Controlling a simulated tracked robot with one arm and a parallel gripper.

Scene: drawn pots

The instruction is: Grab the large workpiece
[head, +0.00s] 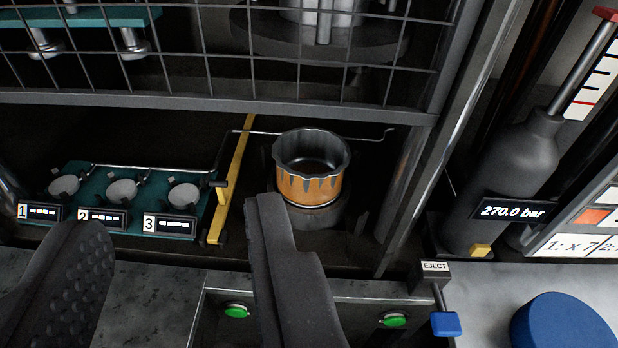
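The large workpiece (312,189) looks like a drawn metal pot with a dark open top, a wavy rim and an orange-brown side. It stands upright on a round dark base under the raised mesh guard. My gripper (175,215) is open, with one finger at the lower left and the other in the lower middle. The right finger's tip is just left of and in front of the pot in the picture. I cannot tell whether it touches. Nothing shows between the fingers except the bench and panel behind.
A mesh guard (215,98) crosses above the pot. A yellow bar (232,185) stands left of it, beside a teal plate (90,172) with several round pads. A metal post (425,160) is at right. An EJECT lever (440,290) and a blue disc (563,322) are at lower right.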

